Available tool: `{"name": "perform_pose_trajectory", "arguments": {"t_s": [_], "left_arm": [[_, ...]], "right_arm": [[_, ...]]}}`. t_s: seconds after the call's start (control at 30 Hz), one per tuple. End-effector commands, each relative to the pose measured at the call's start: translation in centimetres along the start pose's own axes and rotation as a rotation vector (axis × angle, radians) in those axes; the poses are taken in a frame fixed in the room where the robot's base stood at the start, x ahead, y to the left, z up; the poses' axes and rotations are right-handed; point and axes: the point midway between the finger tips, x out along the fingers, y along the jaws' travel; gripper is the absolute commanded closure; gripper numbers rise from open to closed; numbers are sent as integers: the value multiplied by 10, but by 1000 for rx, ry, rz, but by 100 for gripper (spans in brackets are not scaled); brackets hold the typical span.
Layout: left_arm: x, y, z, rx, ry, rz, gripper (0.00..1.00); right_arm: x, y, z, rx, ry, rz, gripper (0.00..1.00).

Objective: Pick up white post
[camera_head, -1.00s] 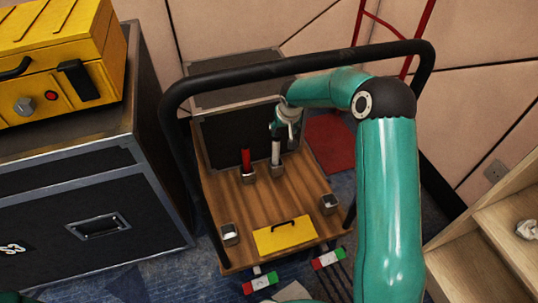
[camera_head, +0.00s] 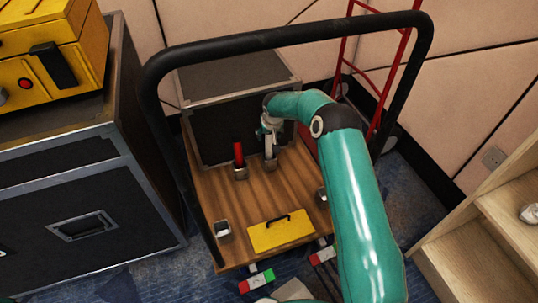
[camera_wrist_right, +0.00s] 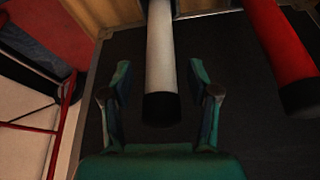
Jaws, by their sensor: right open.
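The white post (camera_head: 269,147) stands upright in a small metal socket at the back of the wooden cart deck (camera_head: 210,195). In the right wrist view the white post (camera_wrist_right: 160,45) is a pale cylinder with a black end. My right gripper (camera_head: 267,126) is at the post's upper part. In the right wrist view its two fingers (camera_wrist_right: 158,78) are spread to either side of the post, with gaps visible on both sides. The gripper is open and holds nothing. My left gripper does not show.
A red post (camera_head: 239,154) stands close left of the white one. A dark case (camera_head: 235,85) is behind them. The black cart handle (camera_head: 290,38) arches over the deck. A yellow panel (camera_head: 282,234) lies at the front. Wooden steps (camera_head: 490,240) are at right.

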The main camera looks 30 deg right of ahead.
Motion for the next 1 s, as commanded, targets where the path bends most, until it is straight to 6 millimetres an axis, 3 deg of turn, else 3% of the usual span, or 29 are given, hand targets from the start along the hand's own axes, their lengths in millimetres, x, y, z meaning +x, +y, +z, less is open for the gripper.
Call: {"name": "perform_pose_trajectory", "arguments": {"t_s": [0.03, 0.17, 0.47, 0.8, 1.0], "left_arm": [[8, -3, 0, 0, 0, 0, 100], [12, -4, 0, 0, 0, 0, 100], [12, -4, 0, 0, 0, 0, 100], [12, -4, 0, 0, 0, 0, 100], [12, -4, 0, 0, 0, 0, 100]], "right_arm": [[12, -2, 1, 1, -1, 0, 40], [25, -2, 0, 0, 0, 0, 40], [26, -1, -1, 0, 1, 0, 40], [26, -1, -1, 0, 0, 0, 97], [26, -1, -1, 0, 0, 0, 100]]}}
